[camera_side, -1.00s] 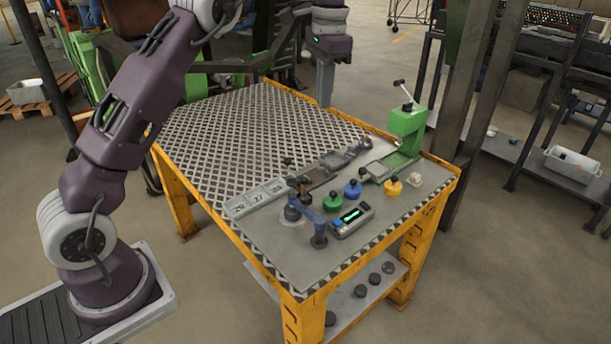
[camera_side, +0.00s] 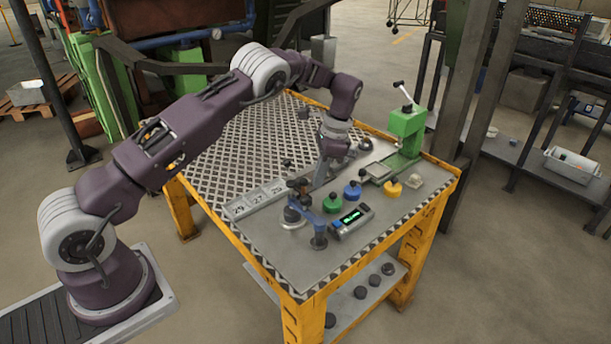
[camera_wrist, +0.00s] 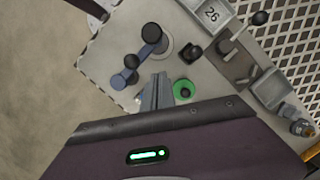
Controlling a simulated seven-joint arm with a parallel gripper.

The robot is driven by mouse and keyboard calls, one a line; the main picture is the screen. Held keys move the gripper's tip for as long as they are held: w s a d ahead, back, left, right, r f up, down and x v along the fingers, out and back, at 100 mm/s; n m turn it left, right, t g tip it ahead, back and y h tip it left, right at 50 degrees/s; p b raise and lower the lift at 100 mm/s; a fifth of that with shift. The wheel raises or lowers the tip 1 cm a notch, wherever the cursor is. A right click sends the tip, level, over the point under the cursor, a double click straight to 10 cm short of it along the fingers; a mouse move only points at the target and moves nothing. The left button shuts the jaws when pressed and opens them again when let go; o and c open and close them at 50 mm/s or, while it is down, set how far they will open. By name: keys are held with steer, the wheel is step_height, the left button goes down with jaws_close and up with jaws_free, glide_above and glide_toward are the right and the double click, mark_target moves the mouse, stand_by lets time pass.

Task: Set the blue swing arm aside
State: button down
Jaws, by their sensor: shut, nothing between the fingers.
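The blue swing arm (camera_side: 309,212) is near the front left of the table's grey plate. One end is on a dark upright post (camera_side: 319,238); the other reaches a round metal base (camera_side: 291,220) with dark parts above it. In the wrist view the blue arm (camera_wrist: 143,53) has a black knob (camera_wrist: 152,33) at one end and lies partly over a round metal piece (camera_wrist: 164,47). My gripper (camera_side: 321,180) is above the table, behind and right of the swing arm in the side view. In the wrist view my gripper (camera_wrist: 157,91) is shut, empty and apart from the arm.
Green (camera_side: 332,203), blue (camera_side: 352,191) and yellow (camera_side: 393,187) knobbed weights stand nearby. Numbered trays (camera_side: 257,198) lie to the left. A green press (camera_side: 406,125) stands at the back right. The perforated tabletop (camera_side: 235,160) is largely clear.

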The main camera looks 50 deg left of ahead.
mark_target(295, 187)
steer(key=s+a, duration=0.2)
steer(key=s, duration=0.1)
steer(key=shift+r, duration=0.2)
stand_by(0.3)
steer(key=n, duration=0.1)
steer(key=s+n, duration=0.2)
steer(key=shift+s+a+h, duration=0.1)
steer(key=shift+a+h, duration=0.15)
steer(key=shift+h, duration=0.05)
steer(key=s+d+n+h, duration=0.2)
steer(key=s+d+n, duration=0.2)
steer(key=s+n, duration=0.4)
steer(key=shift+s+d+n+h, duration=0.2)
steer(key=shift+n+h, duration=0.2)
steer(key=shift+n, duration=1.7)
steer(key=shift+d, duration=0.1)
